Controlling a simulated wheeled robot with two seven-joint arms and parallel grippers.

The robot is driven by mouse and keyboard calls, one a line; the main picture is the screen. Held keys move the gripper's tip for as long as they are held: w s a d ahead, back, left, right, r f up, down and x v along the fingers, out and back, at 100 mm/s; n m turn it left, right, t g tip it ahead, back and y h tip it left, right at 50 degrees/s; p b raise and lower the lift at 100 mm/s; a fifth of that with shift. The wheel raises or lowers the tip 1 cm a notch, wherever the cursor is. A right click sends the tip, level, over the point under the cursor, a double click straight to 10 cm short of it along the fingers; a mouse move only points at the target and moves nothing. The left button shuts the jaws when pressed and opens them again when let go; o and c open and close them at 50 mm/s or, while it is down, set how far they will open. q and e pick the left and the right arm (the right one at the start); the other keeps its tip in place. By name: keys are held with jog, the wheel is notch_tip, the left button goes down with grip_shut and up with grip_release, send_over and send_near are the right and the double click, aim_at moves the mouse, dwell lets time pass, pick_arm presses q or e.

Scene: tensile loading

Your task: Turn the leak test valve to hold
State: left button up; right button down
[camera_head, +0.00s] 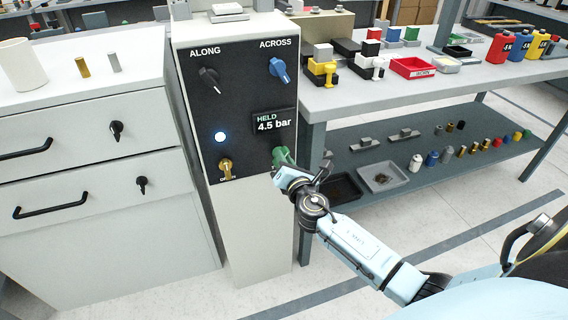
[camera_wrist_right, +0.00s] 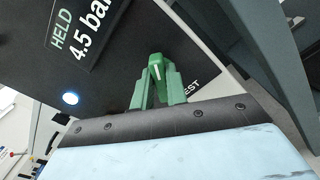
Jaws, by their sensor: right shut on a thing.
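The green leak test valve knob (camera_head: 281,155) sits at the lower right of the black panel (camera_head: 240,85), below the display (camera_head: 273,121) reading "HELD 4.5 bar". In the right wrist view the green knob (camera_wrist_right: 155,68) has a white pointer line, and a partly hidden label ending in "EST" is beside it. My right gripper (camera_head: 282,166) is shut on this knob; in the head view it covers part of the knob and any labels around it. My left gripper is not in view.
The panel also has a black "ALONG" knob (camera_head: 209,79), a blue "ACROSS" knob (camera_head: 279,69), a lit white lamp (camera_head: 220,137) and a brass knob (camera_head: 226,168). A drawer cabinet (camera_head: 80,205) stands left. A workbench (camera_head: 400,95) with small parts stands right, close to my arm.

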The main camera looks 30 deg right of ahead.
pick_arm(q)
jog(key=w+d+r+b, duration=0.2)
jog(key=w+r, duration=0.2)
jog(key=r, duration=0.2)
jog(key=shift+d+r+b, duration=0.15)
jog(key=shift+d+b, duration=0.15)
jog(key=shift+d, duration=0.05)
pick_arm(e)
jog(key=shift+f+m, duration=0.15)
jog(key=shift+m, duration=2.45)
jog(key=shift+f+m, duration=0.15)
jog(key=shift+m, duration=2.45)
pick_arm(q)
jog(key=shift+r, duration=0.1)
pick_arm(e)
jog(key=shift+m, duration=0.3)
jog(key=c, duration=1.4)
grip_release()
jog(key=shift+d, duration=0.1)
jog(key=shift+s, duration=0.1)
